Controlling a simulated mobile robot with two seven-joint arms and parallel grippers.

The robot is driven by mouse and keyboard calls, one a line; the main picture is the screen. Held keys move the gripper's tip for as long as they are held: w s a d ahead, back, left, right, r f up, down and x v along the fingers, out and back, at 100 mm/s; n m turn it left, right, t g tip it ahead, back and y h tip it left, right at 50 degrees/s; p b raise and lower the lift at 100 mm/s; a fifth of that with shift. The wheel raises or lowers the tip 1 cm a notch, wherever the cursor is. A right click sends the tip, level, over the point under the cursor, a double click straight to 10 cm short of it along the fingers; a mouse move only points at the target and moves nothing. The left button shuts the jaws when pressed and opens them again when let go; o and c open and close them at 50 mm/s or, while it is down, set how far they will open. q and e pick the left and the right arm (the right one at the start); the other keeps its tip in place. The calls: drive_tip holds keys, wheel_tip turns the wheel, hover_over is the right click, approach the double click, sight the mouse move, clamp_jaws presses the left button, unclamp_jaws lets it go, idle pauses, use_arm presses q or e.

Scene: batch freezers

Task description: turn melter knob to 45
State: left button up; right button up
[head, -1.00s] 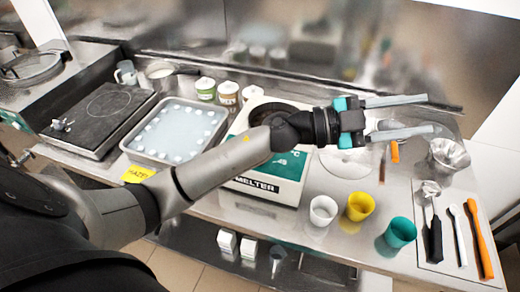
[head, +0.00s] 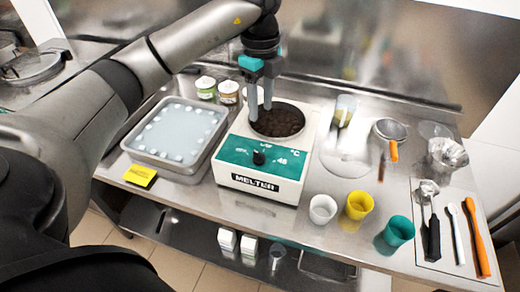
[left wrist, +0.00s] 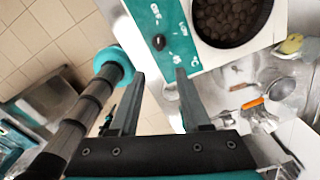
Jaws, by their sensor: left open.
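The melter (head: 265,155) is a white box with a green front panel, a round bowl of dark pieces on top and the word MELTER below. Its black knob (head: 258,158) sits on the green panel, with printed marks and "45" to its right. The knob also shows in the left wrist view (left wrist: 159,42), beyond the fingertips. My left gripper (head: 260,112) is open, fingers pointing down, above and behind the knob at the left edge of the bowl, with nothing between its fingers. Its fingers show in the left wrist view (left wrist: 160,75). My right gripper is not in view.
A tray of white pieces (head: 180,133) stands left of the melter. White (head: 322,209), yellow (head: 358,205) and green (head: 399,232) cups stand at its front right. Jars (head: 228,92) stand behind it. Utensils lie on a mat (head: 430,258) at far right.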

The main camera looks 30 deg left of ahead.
sight(260, 154)
use_arm(q)
wheel_tip(260, 154, down, 15)
drive_tip(key=shift+f+p, duration=0.1)
drive_tip(key=shift+p, duration=0.4)
clamp_jaws()
idle(0.5)
